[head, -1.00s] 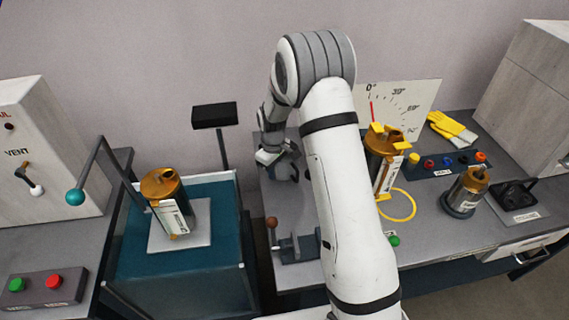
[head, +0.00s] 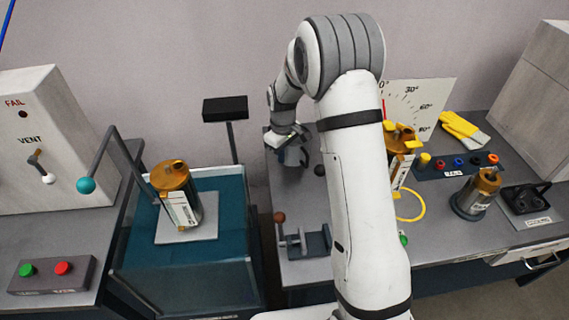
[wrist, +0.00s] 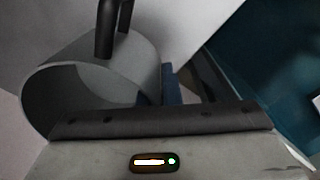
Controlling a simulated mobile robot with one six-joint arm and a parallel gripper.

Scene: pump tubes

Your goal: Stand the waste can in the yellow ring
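A grey can (head: 296,157), likely the waste can, is at the far left of the right-hand bench, directly below my gripper (head: 286,141). In the wrist view the grey can (wrist: 95,82) is a hollow, open-mouthed cylinder just beyond the gripper's edge (wrist: 160,118), its mouth towards the lower left. Whether the fingers hold it, and whether it rests on the bench, I cannot tell. The yellow ring (head: 421,209) lies flat on the bench, right of my arm and in front of a bronze pump. My arm hides part of its left side.
A black knob (head: 319,170) is right of the can. A clamp with a brown-knobbed lever (head: 304,243) stands nearer on the bench. The bronze pump (head: 396,150) stands behind the ring, and a green button (head: 404,240) in front. A teal tank (head: 185,276) is at left.

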